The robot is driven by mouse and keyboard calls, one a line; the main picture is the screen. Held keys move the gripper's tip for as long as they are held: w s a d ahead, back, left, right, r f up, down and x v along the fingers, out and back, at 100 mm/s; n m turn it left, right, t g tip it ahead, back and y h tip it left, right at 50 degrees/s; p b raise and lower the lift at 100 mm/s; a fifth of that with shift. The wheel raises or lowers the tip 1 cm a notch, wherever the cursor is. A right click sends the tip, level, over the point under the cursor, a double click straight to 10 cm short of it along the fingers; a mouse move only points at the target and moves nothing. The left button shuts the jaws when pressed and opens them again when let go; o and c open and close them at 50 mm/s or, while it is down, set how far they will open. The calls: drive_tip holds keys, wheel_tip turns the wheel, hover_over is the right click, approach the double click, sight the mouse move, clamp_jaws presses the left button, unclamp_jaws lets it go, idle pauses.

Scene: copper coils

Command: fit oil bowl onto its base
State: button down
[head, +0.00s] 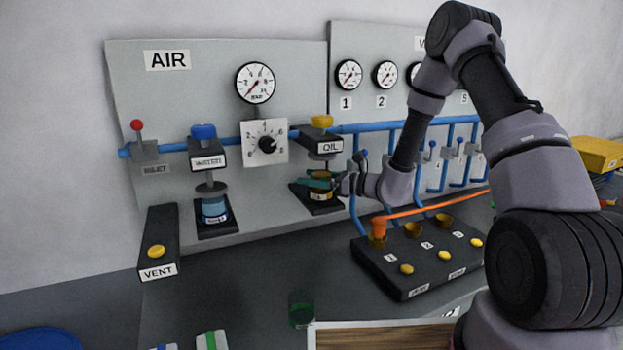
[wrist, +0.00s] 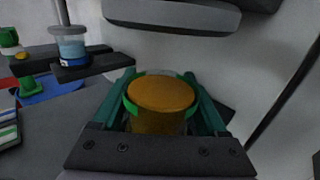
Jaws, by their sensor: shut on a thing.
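The oil bowl (wrist: 160,105) is an amber cup with a clear rim, seen upright between the teal fingers in the wrist view. My gripper (head: 317,183) is shut on it, below the black OIL unit (head: 322,138) with its yellow knob. In the wrist view my gripper (wrist: 160,100) has a finger on each side of the bowl. A black bracket (head: 318,207) with a small label is right under the bowl in the head view. The fingers hide much of the bowl, and I cannot tell whether it touches the bracket.
To the left, a blue bowl (head: 214,208) stands on a similar bracket under the blue-knobbed unit. A black box (head: 410,262) with yellow buttons stands on the bench to the right. A green cup (head: 301,308) stands in front. Blue pipes run behind my arm.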

drive_tip(key=shift+f, duration=0.1)
drive_tip(key=shift+f, duration=0.15)
unclamp_jaws()
drive_tip(key=shift+d+r, duration=0.2)
drive_tip(key=shift+r, duration=0.1)
drive_tip(key=v, duration=1.1)
drive_tip(key=s+r+n+g+h, duration=0.5)
drive_tip(key=s+r+n+g, duration=0.2)
drive_tip(key=s+r+n, duration=0.6)
drive_tip(key=s+d+r+n+t+h, duration=0.5)
drive_tip(key=s+d+r+t+h, duration=0.2)
drive_tip(key=s+d+r+h, duration=0.2)
drive_tip(key=s+d+r, duration=0.2)
drive_tip(key=d, duration=0.1)
drive_tip(key=shift+s+d+h, duration=0.25)
drive_tip(key=shift+d+h, duration=0.05)
drive_tip(key=shift+d, duration=0.05)
